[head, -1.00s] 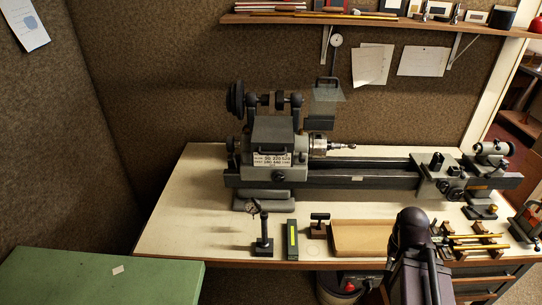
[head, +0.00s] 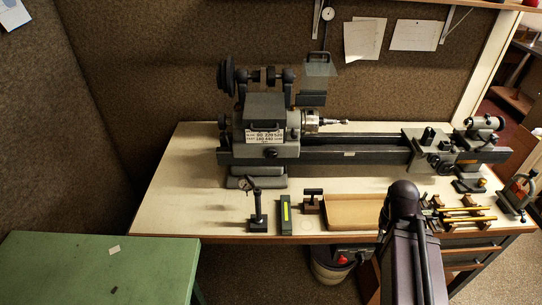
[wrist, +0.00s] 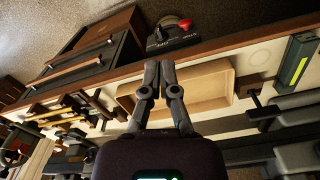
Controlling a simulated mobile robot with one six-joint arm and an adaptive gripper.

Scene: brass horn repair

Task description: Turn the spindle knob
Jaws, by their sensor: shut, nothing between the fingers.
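The grey lathe stands on the bench with its headstock (head: 265,128) at the left. A small round dark knob (head: 270,153) sits on the headstock front below the white number plate; I cannot tell whether this is the spindle knob. A dark stepped pulley (head: 227,78) is at the upper left, and a bright chuck (head: 311,121) faces right. My gripper (wrist: 159,68) is shut and empty in the wrist view, in front of the wooden tray at the bench's front edge. It is away from the headstock. In the head view my arm hides it.
The wooden tray (head: 352,226), a green-marked block (head: 286,226), a dial gauge stand (head: 258,216) and a small T-handled tool (head: 312,196) stand along the front. Brass rods (head: 465,214) lie at the right. A green table (head: 60,270) is at the left. The bench's left part is clear.

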